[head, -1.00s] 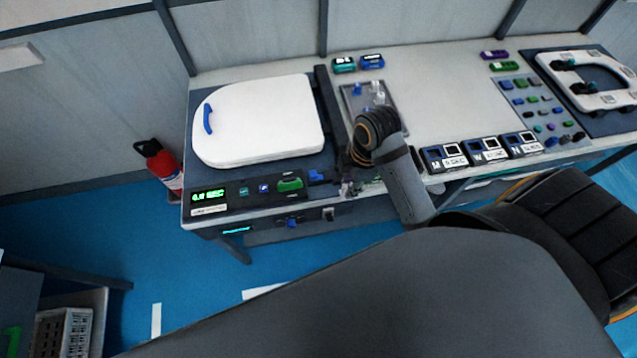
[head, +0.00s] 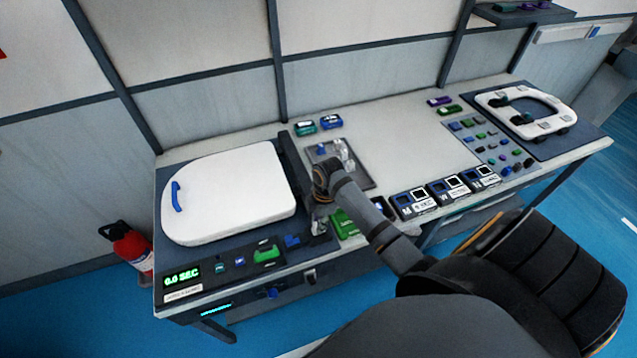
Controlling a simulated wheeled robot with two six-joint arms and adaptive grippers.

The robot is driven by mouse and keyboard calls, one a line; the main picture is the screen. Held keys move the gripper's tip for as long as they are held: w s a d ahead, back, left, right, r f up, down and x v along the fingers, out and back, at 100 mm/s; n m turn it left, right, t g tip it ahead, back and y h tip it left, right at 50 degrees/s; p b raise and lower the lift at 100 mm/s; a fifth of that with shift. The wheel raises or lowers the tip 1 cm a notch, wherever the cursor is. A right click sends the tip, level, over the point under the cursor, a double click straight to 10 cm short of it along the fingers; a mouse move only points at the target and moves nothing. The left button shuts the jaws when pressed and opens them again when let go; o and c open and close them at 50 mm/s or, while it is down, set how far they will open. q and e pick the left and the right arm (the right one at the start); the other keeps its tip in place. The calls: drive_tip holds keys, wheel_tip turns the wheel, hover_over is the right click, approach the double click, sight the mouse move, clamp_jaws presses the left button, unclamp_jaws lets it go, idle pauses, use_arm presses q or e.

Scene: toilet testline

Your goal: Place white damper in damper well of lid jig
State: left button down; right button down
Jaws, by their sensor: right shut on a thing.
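My right gripper (head: 319,222) points down at the front right corner of the dark station that carries the white toilet lid (head: 230,195). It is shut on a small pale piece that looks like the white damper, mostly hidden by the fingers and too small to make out. I take this dark station for the lid jig (head: 222,252). A blue block (head: 292,241) sits on its front edge, just left of the gripper. The damper well cannot be made out. My left gripper is out of view.
A grey tray (head: 362,182) with blue and pale pieces lies behind my right wrist. A green box (head: 345,224) is right of the gripper. Labelled bins (head: 450,190) line the front edge.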

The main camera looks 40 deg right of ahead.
drive_tip(key=shift+w+d+f, duration=0.1)
drive_tip(key=shift+w+f, duration=0.1)
drive_tip(key=shift+f, duration=0.1)
wheel_tip(320, 180, down, 2)
drive_tip(key=shift+f+p, duration=0.15)
drive_tip(key=shift+p, duration=0.55)
drive_tip(key=shift+f, duration=0.45)
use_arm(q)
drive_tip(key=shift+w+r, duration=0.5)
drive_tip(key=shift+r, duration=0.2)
use_arm(e)
drive_tip(key=c, duration=1.1)
unclamp_jaws()
drive_tip(key=shift+f, duration=0.1)
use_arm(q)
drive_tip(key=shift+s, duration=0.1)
